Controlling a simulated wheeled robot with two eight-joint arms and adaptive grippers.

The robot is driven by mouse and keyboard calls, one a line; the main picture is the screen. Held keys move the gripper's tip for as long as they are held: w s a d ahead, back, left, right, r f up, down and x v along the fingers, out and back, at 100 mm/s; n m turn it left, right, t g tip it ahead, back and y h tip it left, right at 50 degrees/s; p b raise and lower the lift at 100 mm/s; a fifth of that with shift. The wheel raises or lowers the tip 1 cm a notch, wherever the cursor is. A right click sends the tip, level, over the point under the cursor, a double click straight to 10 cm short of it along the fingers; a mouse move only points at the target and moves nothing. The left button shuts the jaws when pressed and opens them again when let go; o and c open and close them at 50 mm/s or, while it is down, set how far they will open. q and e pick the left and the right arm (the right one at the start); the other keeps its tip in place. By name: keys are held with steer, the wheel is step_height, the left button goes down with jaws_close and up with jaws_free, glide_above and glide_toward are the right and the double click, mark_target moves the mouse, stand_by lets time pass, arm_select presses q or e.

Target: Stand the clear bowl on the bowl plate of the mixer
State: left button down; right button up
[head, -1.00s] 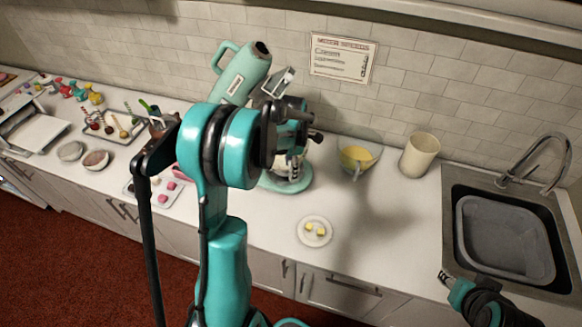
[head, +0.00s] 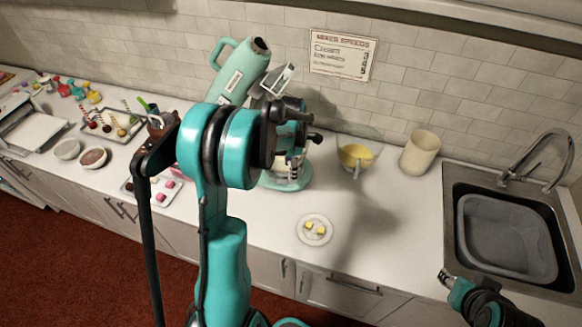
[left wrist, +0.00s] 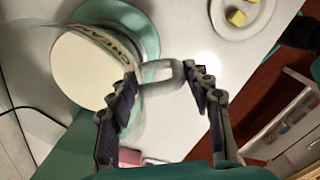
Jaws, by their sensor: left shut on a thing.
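The teal mixer (head: 238,75) stands at the back of the counter with its head tilted up. Its teal base (head: 285,183) shows below my left gripper (head: 298,153). In the left wrist view, the clear bowl (left wrist: 85,70) looks pale and round, and it lies over the teal base (left wrist: 148,38). My left gripper (left wrist: 162,80) is shut on the bowl's handle (left wrist: 162,66). In the head view my arm hides much of the bowl. I cannot tell whether its bottom touches the bowl plate. My right gripper (head: 446,277) is near the sink, its jaws unclear.
A yellow-filled bowl (head: 352,155) and a cream canister (head: 419,153) stand right of the mixer. A small plate (head: 302,235) with yellow pieces lies in front. A sink (head: 450,230) is at the right. Trays and sweets crowd the left counter. The counter between plate and sink is clear.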

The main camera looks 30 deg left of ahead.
arm_select(q)
steer(key=shift+f, duration=0.25)
steer(key=c, duration=0.6)
jaws_free()
step_height(320, 180, up, 8)
steer(key=shift+d+f, duration=0.1)
steer(key=shift+f, duration=0.1)
steer(key=s+d+f+m+t+b, duration=0.3)
steer(key=s+d+m+b, duration=0.4)
steer(key=m, duration=0.6)
steer(key=s+d+f+m+t+b, duration=0.4)
steer(key=s+d+f+m+b, duration=0.2)
steer(key=m, duration=0.8)
steer(key=s+d+b, duration=0.2)
steer(key=s+d, duration=0.1)
steer(key=s, duration=0.1)
steer(key=shift+s+d+f, duration=0.15)
steer(key=shift+f, duration=0.05)
